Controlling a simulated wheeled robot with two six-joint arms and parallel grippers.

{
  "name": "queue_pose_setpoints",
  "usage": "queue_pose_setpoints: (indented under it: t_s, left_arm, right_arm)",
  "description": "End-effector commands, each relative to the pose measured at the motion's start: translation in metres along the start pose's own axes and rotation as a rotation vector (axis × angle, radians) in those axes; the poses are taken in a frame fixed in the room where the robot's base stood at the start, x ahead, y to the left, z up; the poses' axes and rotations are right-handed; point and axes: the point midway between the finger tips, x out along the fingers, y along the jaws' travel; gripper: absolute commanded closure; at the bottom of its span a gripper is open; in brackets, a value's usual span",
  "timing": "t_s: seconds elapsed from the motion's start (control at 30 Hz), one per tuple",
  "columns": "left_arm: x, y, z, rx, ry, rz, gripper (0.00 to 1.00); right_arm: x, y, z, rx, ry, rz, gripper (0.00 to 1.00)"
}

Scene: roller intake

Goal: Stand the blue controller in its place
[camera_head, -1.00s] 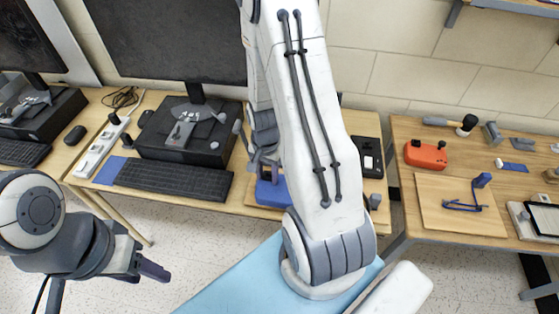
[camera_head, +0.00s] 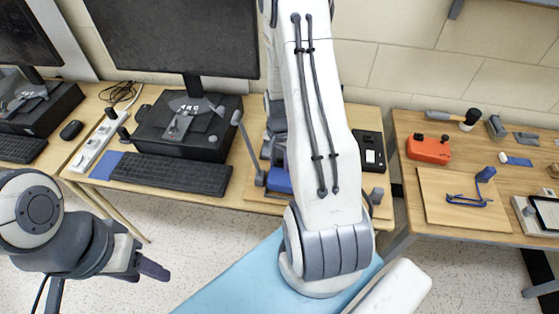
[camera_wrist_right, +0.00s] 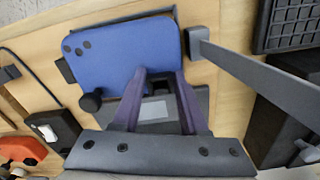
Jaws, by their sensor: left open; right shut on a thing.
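The blue controller (camera_wrist_right: 120,55) fills the upper left of the right wrist view, with dark round buttons at one corner and a black knob at its lower edge. My right gripper (camera_wrist_right: 160,76) is shut on it. In the head view the controller (camera_head: 279,180) shows as a small blue patch over the middle table, mostly hidden by my right arm. A grey upright with a block foot (camera_head: 248,150) stands just left of it; it also shows in the wrist view (camera_wrist_right: 250,75). My left gripper (camera_head: 150,268) is open and empty, low at the left, away from the table.
A black keyboard (camera_head: 172,174) and a dark computer with monitor (camera_head: 180,130) lie left of the controller. A black device (camera_head: 370,150) lies to its right. An orange controller (camera_head: 428,150) and a wooden board (camera_head: 450,210) are on the right table.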

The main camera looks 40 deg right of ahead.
Motion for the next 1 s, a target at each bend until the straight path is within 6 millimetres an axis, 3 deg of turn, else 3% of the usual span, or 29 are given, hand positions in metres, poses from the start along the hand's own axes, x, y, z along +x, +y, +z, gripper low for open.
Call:
queue_pose_setpoints:
  t_s: [1.0]
  left_arm:
    - [-0.0016,0.0001,0.0,0.0,0.0,0.0,0.5]
  right_arm:
    - [0.0019,0.0003,0.0016,-0.04,0.0,0.003,1.0]
